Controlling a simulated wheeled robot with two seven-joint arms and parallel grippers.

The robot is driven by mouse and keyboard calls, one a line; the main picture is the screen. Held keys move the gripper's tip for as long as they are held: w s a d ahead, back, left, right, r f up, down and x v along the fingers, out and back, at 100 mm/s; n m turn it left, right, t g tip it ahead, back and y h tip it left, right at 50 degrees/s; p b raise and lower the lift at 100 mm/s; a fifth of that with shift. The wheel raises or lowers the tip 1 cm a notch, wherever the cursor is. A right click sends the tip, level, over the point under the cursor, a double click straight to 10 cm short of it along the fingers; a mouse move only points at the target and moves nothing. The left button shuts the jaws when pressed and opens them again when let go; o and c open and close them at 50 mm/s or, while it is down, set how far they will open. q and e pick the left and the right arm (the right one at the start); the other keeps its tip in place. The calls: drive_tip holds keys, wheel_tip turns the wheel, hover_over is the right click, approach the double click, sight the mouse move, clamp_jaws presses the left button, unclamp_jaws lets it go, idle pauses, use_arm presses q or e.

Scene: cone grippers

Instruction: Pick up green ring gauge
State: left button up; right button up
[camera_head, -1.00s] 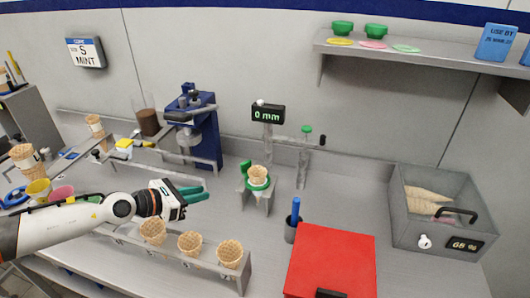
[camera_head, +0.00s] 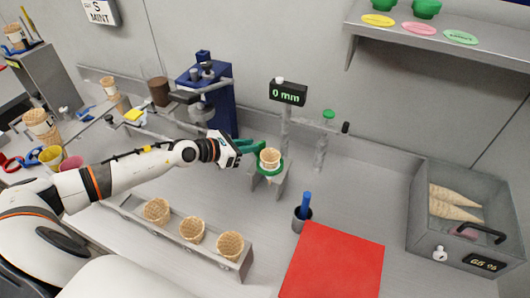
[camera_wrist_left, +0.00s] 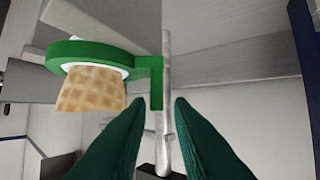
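The green ring gauge (camera_head: 268,171) sits on a small grey stand (camera_head: 267,187) with a waffle cone (camera_head: 270,157) standing in it. In the left wrist view the gauge (camera_wrist_left: 95,50) is a green ring with a flat tab (camera_wrist_left: 155,82) at its side, and the cone (camera_wrist_left: 92,91) passes through the ring. My left gripper (camera_head: 254,148) has green fingers and is just left of the gauge. Its fingertips (camera_wrist_left: 159,101) are apart on either side of the tab's end, with no clear contact. My right gripper is out of view.
A holder (camera_head: 243,263) with several cones stands in front. A blue press (camera_head: 216,98) stands behind my left arm. A post with a 0 mm display (camera_head: 288,93) rises behind the stand.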

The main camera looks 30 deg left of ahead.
sight(262, 145)
use_arm(q)
drive_tip(key=shift+p+x, duration=0.4)
drive_tip(key=shift+x, duration=2.3)
drive_tip(key=shift+s, duration=0.15)
clamp_jaws()
